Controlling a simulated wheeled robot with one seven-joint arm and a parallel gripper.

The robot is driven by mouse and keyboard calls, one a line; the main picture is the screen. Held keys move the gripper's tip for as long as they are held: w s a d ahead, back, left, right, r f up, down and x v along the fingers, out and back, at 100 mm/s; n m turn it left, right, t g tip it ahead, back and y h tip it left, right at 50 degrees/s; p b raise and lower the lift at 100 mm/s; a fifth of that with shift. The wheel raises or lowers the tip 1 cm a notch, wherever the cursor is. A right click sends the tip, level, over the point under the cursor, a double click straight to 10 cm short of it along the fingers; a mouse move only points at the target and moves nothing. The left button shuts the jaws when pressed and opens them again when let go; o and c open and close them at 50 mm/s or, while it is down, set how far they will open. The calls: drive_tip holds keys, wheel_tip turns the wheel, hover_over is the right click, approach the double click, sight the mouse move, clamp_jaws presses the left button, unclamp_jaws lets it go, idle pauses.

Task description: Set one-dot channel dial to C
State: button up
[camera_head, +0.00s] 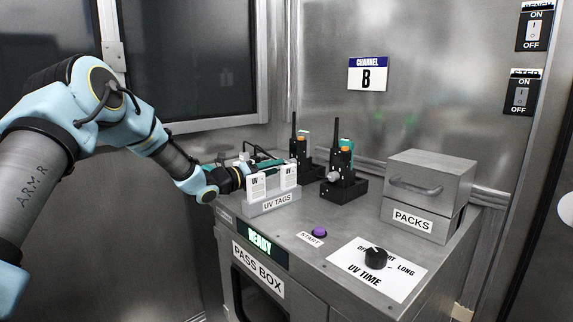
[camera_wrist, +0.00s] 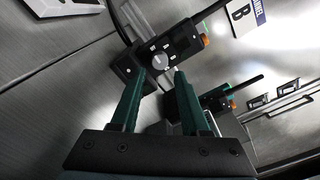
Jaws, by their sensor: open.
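Two black handheld radios stand in black holders on the steel pass box: a front one (camera_head: 344,160) with a pale knob on its left side, and a back one (camera_head: 303,148). In the wrist view, one radio (camera_wrist: 185,38) shows a round grey dial (camera_wrist: 160,62) with small white marks around it. My gripper (camera_wrist: 160,76) is open, its green fingers apart, with the dial just beyond and between the tips. I cannot tell if they touch. The other radio (camera_wrist: 216,100) is partly behind the right finger. Dot marks are too small to read. A wall sign (camera_head: 367,75) reads CHANNEL B.
A UV TAGS holder (camera_head: 272,204) with white tags stands before my gripper in the head view. A PACKS drawer box (camera_head: 428,185), a purple START button (camera_head: 319,233) and a black UV TIME knob (camera_head: 376,258) lie to the right. A dark window is behind my arm.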

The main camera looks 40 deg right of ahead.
drive_tip(key=shift+s+d, duration=0.1)
drive_tip(key=shift+d, duration=2.6)
drive_tip(key=shift+c, duration=0.4)
clamp_jaws()
